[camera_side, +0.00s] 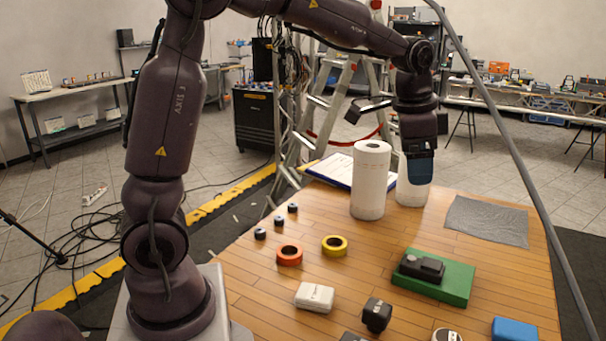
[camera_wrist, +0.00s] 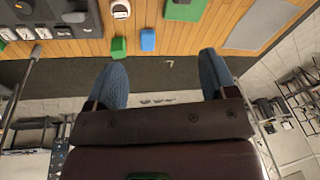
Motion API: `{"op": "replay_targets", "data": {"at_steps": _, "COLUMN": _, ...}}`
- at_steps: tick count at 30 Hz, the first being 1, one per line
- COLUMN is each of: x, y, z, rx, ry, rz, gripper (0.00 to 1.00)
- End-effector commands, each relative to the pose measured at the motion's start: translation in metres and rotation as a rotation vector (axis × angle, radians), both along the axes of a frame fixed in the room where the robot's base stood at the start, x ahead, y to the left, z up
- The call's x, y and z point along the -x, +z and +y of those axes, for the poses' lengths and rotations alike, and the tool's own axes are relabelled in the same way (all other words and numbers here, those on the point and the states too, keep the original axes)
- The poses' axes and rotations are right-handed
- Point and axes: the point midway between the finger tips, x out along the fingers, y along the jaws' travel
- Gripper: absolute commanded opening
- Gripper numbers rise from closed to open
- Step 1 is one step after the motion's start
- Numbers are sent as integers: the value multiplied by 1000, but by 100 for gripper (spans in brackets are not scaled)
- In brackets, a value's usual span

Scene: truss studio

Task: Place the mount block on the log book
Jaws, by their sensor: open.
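A flat green slab (camera_side: 465,285), probably the log book, lies on the right side of the wooden table in the side view. A dark block-shaped item (camera_side: 422,267), possibly the mount block, rests on top of it. A separate small dark block (camera_side: 377,314) stands in front on the bare wood; I cannot tell for sure which is the mount block. My gripper (camera_side: 415,172) is high at the back of the table, behind the green slab. In the wrist view my gripper (camera_wrist: 160,70) has its blue fingers wide apart with nothing between them. The green slab's edge (camera_wrist: 185,9) shows at the top there.
A white paper roll (camera_side: 370,180) stands left of my gripper. A clipboard (camera_side: 337,169) lies behind it. An orange ring (camera_side: 289,255), a yellow ring (camera_side: 334,246), a white box (camera_side: 314,297) and a blue box (camera_side: 514,329) are spread about. A grey cloth (camera_side: 487,221) lies back right.

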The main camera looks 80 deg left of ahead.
Motion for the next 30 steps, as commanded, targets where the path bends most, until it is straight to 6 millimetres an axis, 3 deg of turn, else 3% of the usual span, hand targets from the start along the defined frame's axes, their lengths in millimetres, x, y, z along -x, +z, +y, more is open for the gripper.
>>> {"op": "replay_targets", "data": {"at_steps": 1, "x": 22, "y": 16, "z": -8, "rx": 7, "ry": 34, "rz": -36, "gripper": 78}}
{"op": "replay_targets", "data": {"at_steps": 6, "x": 93, "y": 40, "z": -28, "rx": 51, "ry": 174, "rz": -132, "gripper": 78}}
{"op": "replay_targets", "data": {"at_steps": 12, "x": 168, "y": 37, "z": -43, "rx": 124, "ry": 321, "rz": -229, "gripper": 78}}
{"op": "replay_targets", "data": {"at_steps": 15, "x": 192, "y": 29, "z": -47, "rx": 157, "ry": 374, "rz": -262, "gripper": 78}}
{"op": "replay_targets", "data": {"at_steps": 21, "x": 213, "y": 19, "z": -50, "rx": 188, "ry": 422, "rz": -288, "gripper": 78}}
{"op": "replay_targets", "data": {"at_steps": 30, "x": 213, "y": 18, "z": -50, "rx": 190, "ry": 425, "rz": -287, "gripper": 78}}
